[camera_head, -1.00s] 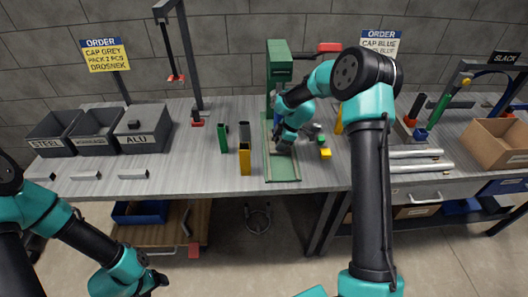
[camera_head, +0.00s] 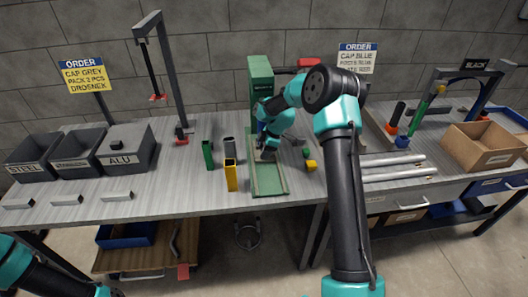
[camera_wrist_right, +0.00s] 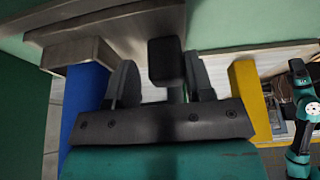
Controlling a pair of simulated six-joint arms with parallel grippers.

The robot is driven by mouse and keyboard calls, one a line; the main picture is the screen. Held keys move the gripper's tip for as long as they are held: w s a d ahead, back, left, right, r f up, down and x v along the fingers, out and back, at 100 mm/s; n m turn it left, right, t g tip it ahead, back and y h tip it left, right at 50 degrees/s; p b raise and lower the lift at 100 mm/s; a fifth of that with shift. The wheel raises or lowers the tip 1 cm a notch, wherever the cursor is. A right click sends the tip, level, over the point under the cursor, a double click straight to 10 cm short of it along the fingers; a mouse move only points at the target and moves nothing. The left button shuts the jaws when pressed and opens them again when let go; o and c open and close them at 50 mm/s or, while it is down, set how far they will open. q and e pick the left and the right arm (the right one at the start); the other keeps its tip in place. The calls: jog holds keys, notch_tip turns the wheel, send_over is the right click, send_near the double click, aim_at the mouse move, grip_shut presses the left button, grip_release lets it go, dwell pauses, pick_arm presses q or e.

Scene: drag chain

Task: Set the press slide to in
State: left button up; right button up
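The green press (camera_head: 261,78) stands at the back of the bench, with its long green track (camera_head: 270,183) running toward the front edge. My right gripper (camera_head: 268,150) is low over the track, close to the press opening. In the wrist view, its two dark fingers (camera_wrist_right: 164,85) are apart, with a dark block-shaped knob (camera_wrist_right: 165,60) between them. I cannot tell whether they touch it. A grey slab (camera_wrist_right: 105,25) lies beyond, between a blue post (camera_wrist_right: 84,115) and a yellow post (camera_wrist_right: 250,98). The slide itself is mostly hidden by my right arm. My left gripper is out of view.
Green (camera_head: 207,155), grey (camera_head: 229,148) and yellow (camera_head: 231,176) upright holders stand left of the track. Bins (camera_head: 127,151) are at left, metal rods (camera_head: 397,165) and a cardboard box (camera_head: 484,146) at right.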

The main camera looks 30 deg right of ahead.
jog(key=shift+o, duration=0.7)
jog(key=shift+s, duration=0.1)
jog(key=shift+r, duration=0.1)
jog(key=shift+d+r, duration=0.1)
jog(key=shift+r, duration=0.2)
jog(key=shift+s+d+r, duration=0.15)
jog(key=shift+d+r, duration=0.05)
jog(key=shift+d, duration=0.1)
jog(key=s+d, duration=0.1)
jog(key=d, duration=0.2)
jog(key=s+d, duration=0.2)
jog(key=d, duration=0.2)
jog(key=s+d, duration=0.1)
jog(key=d, duration=0.2)
jog(key=shift+s+d, duration=0.3)
jog(key=shift+s, duration=0.05)
